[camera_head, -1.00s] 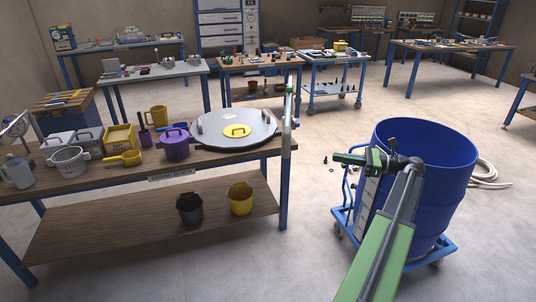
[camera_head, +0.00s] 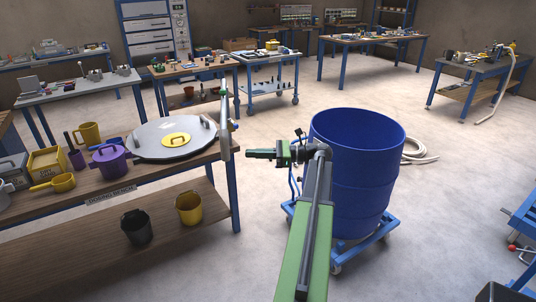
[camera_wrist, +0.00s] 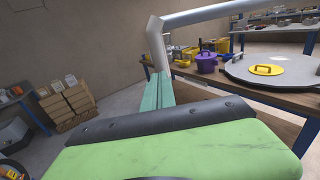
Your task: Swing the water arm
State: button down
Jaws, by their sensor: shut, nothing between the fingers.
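A grey pipe, which looks like the water arm (camera_head: 225,128), stands at the right end of the near workbench (camera_head: 150,178). In the wrist view the pipe (camera_wrist: 155,45) rises and bends off to the upper right. My gripper (camera_head: 250,153) is green and dark, points left and is shut and empty. In the head view its tip is a little right of the pipe, with a small gap. In the wrist view my green fingers (camera_wrist: 158,92) point toward the pipe's lower end; I cannot tell whether they touch it.
A blue drum (camera_head: 358,170) on a wheeled dolly stands close right of my gripper. A round grey lid (camera_head: 172,145) with a yellow centre, a purple pot (camera_head: 110,162) and yellow vessels lie on the bench. Open floor lies to the right. Stacked boxes (camera_wrist: 65,105) stand at left in the wrist view.

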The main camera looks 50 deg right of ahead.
jog(key=x, duration=0.5)
jog(key=shift+w+a, duration=0.1)
jog(key=shift+w, duration=0.05)
jog(key=shift+a, duration=0.1)
